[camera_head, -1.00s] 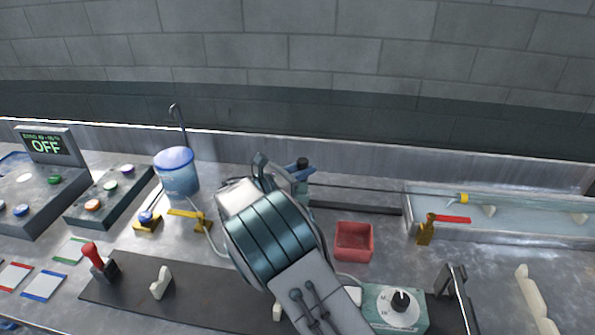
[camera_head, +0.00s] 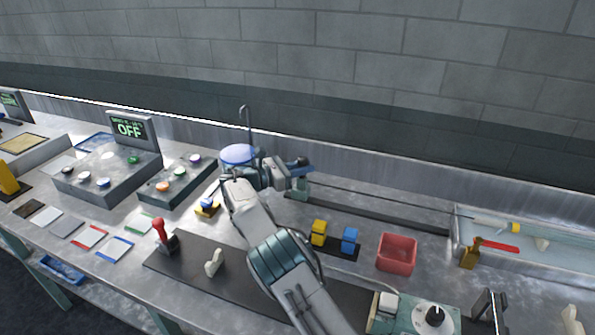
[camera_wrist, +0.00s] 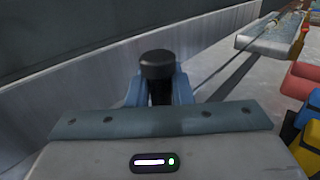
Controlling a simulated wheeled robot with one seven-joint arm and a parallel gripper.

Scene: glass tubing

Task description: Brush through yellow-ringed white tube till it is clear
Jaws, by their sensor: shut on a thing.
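My gripper (camera_head: 302,167) is above the back of the bench, right of the blue-lidded bucket. In the wrist view its blue fingers (camera_wrist: 158,95) are shut on a black-ended handle (camera_wrist: 157,65). A thin dark rod (camera_head: 385,200) runs from near my gripper rightward to the water trough (camera_head: 455,240).
A brass stand with a red lever (camera_head: 471,252) is at the trough's front left. A red bin (camera_head: 397,253), yellow block (camera_head: 319,232) and blue block (camera_head: 350,240) lie in front of the rod.

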